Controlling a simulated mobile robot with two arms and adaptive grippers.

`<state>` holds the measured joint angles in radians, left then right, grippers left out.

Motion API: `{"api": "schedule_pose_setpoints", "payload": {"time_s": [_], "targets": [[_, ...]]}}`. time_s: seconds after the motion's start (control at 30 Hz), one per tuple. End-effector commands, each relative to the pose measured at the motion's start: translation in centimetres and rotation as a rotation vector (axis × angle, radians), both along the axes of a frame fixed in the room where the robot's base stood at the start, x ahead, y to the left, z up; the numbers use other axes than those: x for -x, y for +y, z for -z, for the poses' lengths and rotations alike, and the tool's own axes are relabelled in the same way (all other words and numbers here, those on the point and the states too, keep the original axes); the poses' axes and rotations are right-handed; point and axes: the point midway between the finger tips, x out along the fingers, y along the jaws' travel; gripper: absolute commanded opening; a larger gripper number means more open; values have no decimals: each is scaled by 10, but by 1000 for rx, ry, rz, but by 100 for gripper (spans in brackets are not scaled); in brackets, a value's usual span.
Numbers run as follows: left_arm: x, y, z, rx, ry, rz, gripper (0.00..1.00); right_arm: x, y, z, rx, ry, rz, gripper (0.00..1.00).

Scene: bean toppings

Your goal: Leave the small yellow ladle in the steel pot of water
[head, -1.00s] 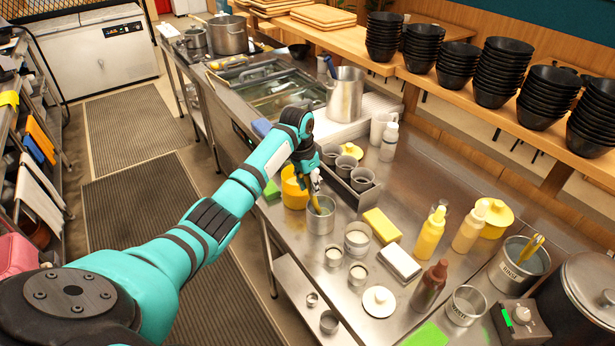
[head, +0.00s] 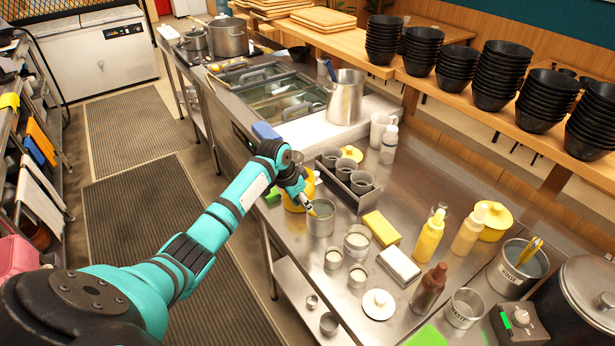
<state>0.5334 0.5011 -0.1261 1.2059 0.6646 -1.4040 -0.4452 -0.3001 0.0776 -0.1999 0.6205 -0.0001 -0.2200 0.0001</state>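A small steel pot (head: 321,223) stands near the front edge of the counter, left of the small cups. A short piece of yellow (head: 314,213), likely a ladle handle, shows at its rim by my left gripper (head: 308,206). The fingers are at the pot's left rim, and I cannot tell whether they grip the yellow piece. A larger steel pot labelled RINSE (head: 511,277) stands at the right with liquid in it. A yellow-handled utensil (head: 530,249) leans in that pot. My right gripper is out of view.
A yellow container (head: 294,197) stands behind my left gripper. A caddy with grey cups (head: 350,190), a yellow sponge (head: 381,227), sauce bottles (head: 430,236) and a steel WASTE cup (head: 467,307) crowd the counter. Bare steel shows behind the bottles.

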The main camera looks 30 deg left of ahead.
Motion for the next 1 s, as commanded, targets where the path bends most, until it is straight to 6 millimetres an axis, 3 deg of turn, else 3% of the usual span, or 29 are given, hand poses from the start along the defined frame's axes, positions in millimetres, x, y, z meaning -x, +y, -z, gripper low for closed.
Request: {"api": "schedule_pose_setpoints", "payload": {"time_s": [0.03, 0.13, 0.47, 0.57, 1.0], "targets": [[0, 0, 0, 0, 0, 0, 37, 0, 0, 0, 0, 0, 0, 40], [0, 0, 0, 0, 0, 0, 50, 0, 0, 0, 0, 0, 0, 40], [1, 1, -4, -1, -1, 0, 50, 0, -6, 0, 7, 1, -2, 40], [4, 2, -14, 0, -3, 0, 50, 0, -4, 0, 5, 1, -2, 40], [32, 15, -95, -2, -3, -1, 50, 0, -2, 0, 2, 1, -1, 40]]}}
